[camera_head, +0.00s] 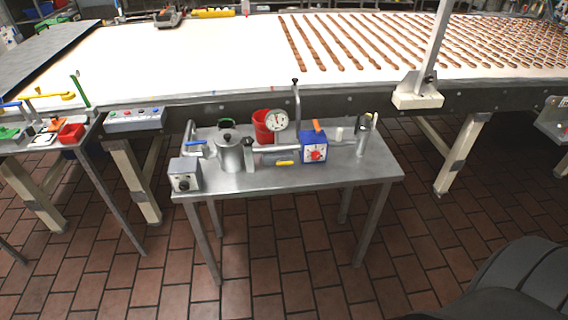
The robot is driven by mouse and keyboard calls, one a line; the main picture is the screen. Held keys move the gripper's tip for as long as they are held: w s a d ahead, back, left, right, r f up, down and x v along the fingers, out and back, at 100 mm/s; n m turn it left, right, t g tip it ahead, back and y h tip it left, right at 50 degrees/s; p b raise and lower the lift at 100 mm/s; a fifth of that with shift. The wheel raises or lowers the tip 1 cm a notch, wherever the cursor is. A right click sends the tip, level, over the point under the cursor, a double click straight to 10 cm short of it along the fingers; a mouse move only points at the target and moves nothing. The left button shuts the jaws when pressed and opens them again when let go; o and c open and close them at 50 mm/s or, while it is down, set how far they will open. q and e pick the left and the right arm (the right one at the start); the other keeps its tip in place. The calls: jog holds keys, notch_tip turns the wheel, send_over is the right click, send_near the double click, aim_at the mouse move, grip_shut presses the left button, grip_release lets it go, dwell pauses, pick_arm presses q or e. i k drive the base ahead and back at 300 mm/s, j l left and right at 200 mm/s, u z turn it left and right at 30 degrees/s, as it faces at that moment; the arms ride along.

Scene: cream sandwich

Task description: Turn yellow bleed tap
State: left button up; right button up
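A small yellow handle (286,163) lies level at the front of the steel table, just below a horizontal grey pipe (277,149). Another small pale-yellow lever (375,120) stands upright on a metal fitting (362,138) at the table's right. I cannot tell which of these is the bleed tap. A round white gauge (277,121) sits above the pipe, in front of a red container (263,127). A blue box with a red knob (314,149) is right of the yellow handle. Neither of my grippers is in view.
The steel table (240,185) also carries a metal pot (230,152), a blue lever (196,143) and a grey box with a black knob (186,174). A long conveyor (190,65) runs behind it. Tiled floor (285,245) is open in front.

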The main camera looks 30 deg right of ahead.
aim_at(279, 162)
jog(key=l+u, duration=0.3)
jog(key=l, duration=1.75)
